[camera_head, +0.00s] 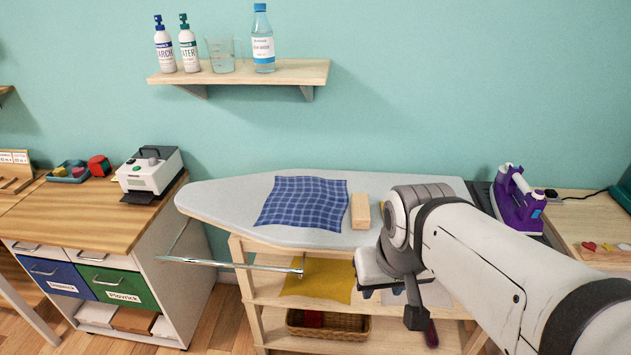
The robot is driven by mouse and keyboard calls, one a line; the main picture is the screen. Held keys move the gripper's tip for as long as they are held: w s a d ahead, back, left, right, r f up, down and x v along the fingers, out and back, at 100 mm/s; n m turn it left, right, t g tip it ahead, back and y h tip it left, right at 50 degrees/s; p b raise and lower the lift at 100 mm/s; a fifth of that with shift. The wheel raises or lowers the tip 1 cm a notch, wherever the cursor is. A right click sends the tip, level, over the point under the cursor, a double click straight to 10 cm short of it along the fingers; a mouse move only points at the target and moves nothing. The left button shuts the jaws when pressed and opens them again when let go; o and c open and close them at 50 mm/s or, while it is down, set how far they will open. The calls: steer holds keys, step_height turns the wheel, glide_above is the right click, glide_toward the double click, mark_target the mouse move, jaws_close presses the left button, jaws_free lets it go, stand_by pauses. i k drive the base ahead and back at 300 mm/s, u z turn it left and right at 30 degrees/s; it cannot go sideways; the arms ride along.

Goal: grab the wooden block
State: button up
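The wooden block (360,211) is a small, light-coloured rectangular piece. It lies on the grey ironing board (225,196), just right of a blue checked cloth (303,203). A narrow gap seems to separate block and cloth. My gripper (391,303) is at the end of my white arm, in front of the board's near edge and lower in the picture than the block. It is apart from the block. My wrist hides much of the gripper, so its opening does not show clearly. My arm also covers the board's right part.
A purple iron (518,200) stands at the board's right end. Shelves below hold a yellow cloth (320,279) and a wicker basket (328,325). A metal rail (230,264) juts out at the front left. Bottles stand on a wall shelf (240,73).

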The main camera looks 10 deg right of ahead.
mark_target(360, 209)
steer(key=u, duration=0.05)
steer(key=i, duration=1)
steer(key=u, duration=0.05)
